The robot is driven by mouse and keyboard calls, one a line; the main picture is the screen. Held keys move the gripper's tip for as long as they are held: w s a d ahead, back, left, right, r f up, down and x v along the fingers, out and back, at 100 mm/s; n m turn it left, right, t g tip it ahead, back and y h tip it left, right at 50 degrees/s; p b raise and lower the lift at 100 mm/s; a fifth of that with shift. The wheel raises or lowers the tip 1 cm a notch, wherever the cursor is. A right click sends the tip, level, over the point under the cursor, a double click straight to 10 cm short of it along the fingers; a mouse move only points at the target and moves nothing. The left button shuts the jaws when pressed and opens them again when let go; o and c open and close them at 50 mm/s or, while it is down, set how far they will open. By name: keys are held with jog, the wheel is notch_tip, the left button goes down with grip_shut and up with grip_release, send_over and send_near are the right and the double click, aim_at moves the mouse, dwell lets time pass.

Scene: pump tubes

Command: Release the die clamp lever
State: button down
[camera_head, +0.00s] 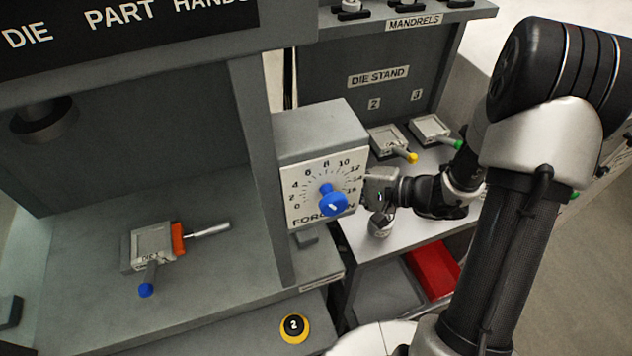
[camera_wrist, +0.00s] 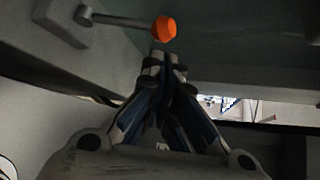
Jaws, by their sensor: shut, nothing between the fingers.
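A lever with a grey rod and an orange knob (camera_wrist: 164,29) sticks out from a grey block (camera_wrist: 62,18) at the top of the wrist view. My gripper (camera_wrist: 165,62) has its fingers together and empty, with the tips just below the orange knob in the picture. I cannot tell whether they touch it. In the head view my gripper is beside the force dial box (camera_head: 318,140), its fingertips hidden. The orange-knobbed lever does not clearly show there. A die (camera_head: 152,246) sits on the press bed, with an orange piece (camera_head: 177,239), a metal rod (camera_head: 209,230) and a blue-tipped handle (camera_head: 146,288).
The dial box has a blue knob (camera_head: 333,200). A press post (camera_head: 262,165) stands left of it. Dies with yellow (camera_head: 411,157) and green (camera_head: 458,144) tips lie on the die stand behind my wrist. A red bin (camera_head: 433,268) is below.

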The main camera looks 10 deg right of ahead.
jog(key=v, duration=0.8)
jog(key=shift+w+a, duration=0.1)
